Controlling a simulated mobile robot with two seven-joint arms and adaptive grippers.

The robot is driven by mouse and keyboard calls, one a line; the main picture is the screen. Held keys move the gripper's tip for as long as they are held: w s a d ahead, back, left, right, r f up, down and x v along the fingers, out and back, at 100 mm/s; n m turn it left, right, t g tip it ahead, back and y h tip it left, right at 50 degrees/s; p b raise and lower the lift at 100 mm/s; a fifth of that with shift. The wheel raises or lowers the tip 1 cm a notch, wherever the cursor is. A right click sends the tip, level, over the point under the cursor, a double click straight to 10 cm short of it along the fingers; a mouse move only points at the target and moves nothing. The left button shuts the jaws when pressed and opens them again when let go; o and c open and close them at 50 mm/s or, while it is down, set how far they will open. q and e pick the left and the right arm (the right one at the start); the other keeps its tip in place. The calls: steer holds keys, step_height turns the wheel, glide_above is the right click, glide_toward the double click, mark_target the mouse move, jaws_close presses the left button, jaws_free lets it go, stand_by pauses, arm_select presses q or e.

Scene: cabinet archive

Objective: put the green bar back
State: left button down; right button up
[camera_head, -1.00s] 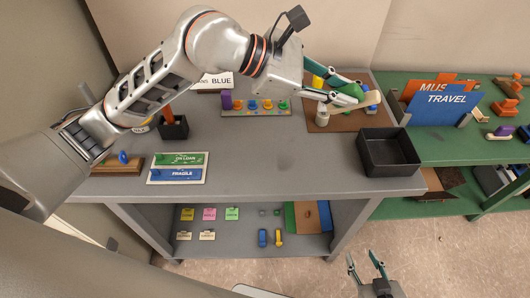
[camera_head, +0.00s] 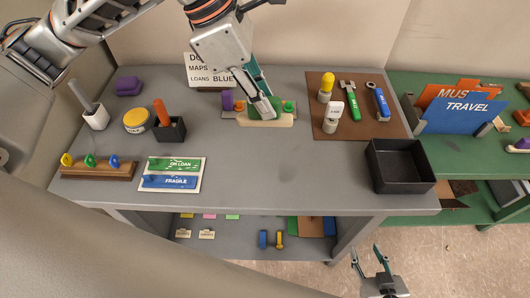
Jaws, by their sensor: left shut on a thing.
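My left gripper (camera_head: 264,108) reaches down from the top of the camera_head view and is shut on the green bar (camera_head: 252,114), a green piece with a pale cream base. The gripper covers part of the bar. The bar is at the front of the peg strip (camera_head: 227,114) at the back middle of the grey table; I cannot tell whether it touches the strip. A purple peg (camera_head: 228,100) stands at the strip's left end, and green shows at its right. My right gripper (camera_head: 366,250) is open and empty, low in front of the table.
A brown tool board (camera_head: 318,124) with several tools and a black open tray (camera_head: 404,187) are to the right. A label board (camera_head: 200,187), pen cups and a wooden peg rack (camera_head: 98,172) are to the left. The middle of the grey table (camera_head: 285,165) is clear.

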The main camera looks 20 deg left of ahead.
mark_target(238, 117)
arm_select(q)
step_height(238, 117, down, 16)
steer(key=shift+r, duration=0.1)
steer(key=c, duration=1.9)
jaws_free()
steer(key=v, duration=1.1)
steer(key=shift+a+r, duration=0.15)
steer(key=shift+r, duration=0.35)
steer(key=shift+s, duration=0.1)
